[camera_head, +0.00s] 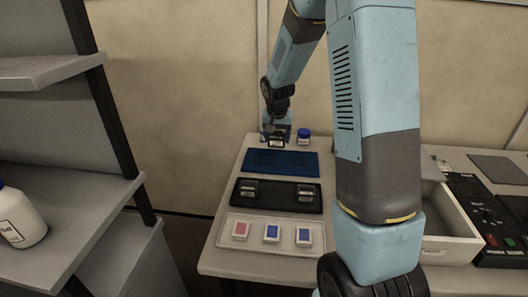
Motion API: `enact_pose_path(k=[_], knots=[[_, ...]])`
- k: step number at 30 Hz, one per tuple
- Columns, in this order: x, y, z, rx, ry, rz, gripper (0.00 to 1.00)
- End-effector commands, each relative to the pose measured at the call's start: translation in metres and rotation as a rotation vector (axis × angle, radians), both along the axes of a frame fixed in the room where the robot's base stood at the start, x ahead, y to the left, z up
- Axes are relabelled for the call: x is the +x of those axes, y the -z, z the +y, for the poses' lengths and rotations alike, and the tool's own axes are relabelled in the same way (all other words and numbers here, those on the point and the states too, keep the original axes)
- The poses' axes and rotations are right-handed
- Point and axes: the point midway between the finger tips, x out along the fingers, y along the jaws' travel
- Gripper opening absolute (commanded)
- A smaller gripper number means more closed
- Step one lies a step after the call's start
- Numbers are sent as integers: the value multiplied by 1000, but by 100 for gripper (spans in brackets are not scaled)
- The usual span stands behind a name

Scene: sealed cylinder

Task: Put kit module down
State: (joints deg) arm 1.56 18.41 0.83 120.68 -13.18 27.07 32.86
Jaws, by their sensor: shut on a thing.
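My gripper (277,129) is at the far end of the table, at the back left, pointing down. It is shut on a small dark module with a pale label, the kit module (276,143). The module is just behind the blue mat (282,163). It is too small to tell whether it touches the table. A small blue-capped jar (304,135) stands just right of the gripper.
A black tray (277,194) holds two metallic pieces. A white tray (270,247) in front holds one red and two blue cards. An open drawer (448,238) and a black control panel (492,225) are right. Grey shelves (60,195) with a white bottle (18,217) stand left.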

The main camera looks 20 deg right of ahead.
Motion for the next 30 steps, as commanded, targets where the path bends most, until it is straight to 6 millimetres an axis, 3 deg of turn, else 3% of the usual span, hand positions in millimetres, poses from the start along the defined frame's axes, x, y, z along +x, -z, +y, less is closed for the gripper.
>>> enact_pose_path(k=[4, 15, 23, 30], knots=[[26, 14, 11, 0, -2, 2, 33], [61, 60, 25, 0, -2, 1, 33], [68, 70, 29, 0, -1, 1, 33], [70, 99, 29, -1, -2, 2, 33]])
